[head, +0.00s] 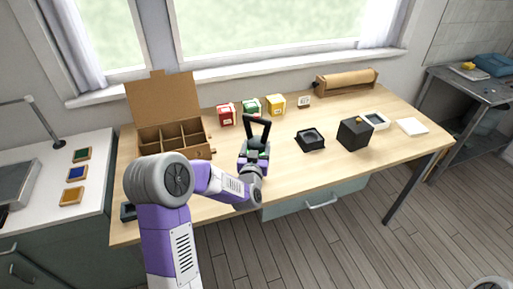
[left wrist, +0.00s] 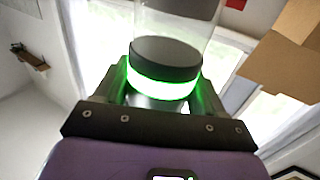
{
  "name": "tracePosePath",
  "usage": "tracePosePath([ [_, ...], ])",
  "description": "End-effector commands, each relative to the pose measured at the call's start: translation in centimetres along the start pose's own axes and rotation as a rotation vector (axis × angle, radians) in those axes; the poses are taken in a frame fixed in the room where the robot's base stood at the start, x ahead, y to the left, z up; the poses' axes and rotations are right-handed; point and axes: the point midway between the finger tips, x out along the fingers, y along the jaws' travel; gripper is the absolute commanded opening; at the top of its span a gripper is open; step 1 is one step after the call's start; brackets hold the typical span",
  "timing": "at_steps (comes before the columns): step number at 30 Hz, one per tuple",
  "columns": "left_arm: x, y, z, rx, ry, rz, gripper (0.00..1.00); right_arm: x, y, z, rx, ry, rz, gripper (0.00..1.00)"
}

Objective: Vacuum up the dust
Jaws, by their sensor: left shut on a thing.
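My left gripper (head: 254,160) is above the front of the wooden table (head: 290,170), left of its middle. It is shut on a device that looks like a hand-held vacuum (head: 257,128), with a black loop-shaped upper part. In the left wrist view the vacuum (left wrist: 165,62) shows a clear cylinder, a dark band and a glowing ring between the fingers. Green light falls on the fingers. I cannot make out any dust on the table. Whether the vacuum's lower end touches the table is hidden. My right gripper is out of view.
An open cardboard box with compartments (head: 160,100) stands at back left. Red (head: 226,114), green (head: 251,107) and yellow (head: 276,104) boxes line the back. A black tray (head: 310,140), black cube (head: 353,134), white-rimmed dish (head: 375,120) and white pad (head: 411,126) are right. The front right is clear.

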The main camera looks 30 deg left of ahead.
Motion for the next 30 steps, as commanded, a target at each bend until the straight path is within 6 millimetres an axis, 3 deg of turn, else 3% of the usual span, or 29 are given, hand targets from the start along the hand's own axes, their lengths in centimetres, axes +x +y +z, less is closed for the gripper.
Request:
tracePosePath([
  [7,0.0,0.0,-1.1,0.000,0.006,0.000,0.33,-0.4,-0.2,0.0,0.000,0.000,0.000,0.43],
  [22,0.0,0.0,-5.9,-0.001,0.007,-0.001,0.33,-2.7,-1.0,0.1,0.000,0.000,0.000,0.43],
  [30,0.0,0.0,-6.2,-0.001,0.004,0.000,0.33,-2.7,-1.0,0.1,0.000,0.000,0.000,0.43],
])
